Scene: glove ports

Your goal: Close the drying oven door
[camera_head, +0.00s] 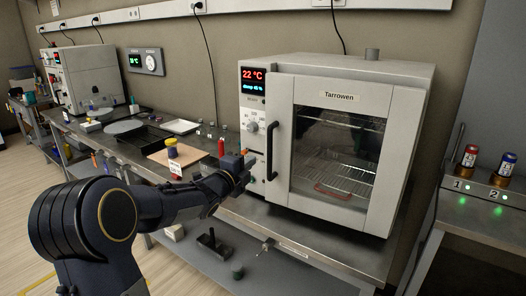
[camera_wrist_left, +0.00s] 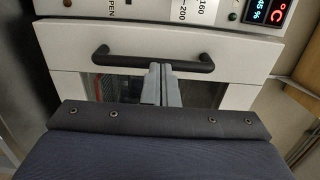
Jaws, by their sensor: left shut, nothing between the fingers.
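The drying oven (camera_head: 385,72) is a light grey box labelled Tarrowen on the bench. Its windowed door (camera_head: 380,210) stands in or close to the front opening; I cannot tell the exact gap. The dark vertical handle (camera_head: 272,150) is on the door's left side. My left gripper (camera_head: 247,168) is shut and empty, just left of the handle. In the left wrist view, the shut fingers (camera_wrist_left: 161,72) reach to the dark handle (camera_wrist_left: 125,62), at or almost touching it; the white door (camera_wrist_left: 225,90) lies behind. My right gripper is not in view.
The oven's red display (camera_head: 253,75) reads 22 °C. A steel bench (camera_head: 325,243) carries the oven, with a brown board (camera_head: 180,157) and small bottles to the left. Two cans (camera_head: 468,156) stand in a numbered holder at right. Wooden floor is at lower left.

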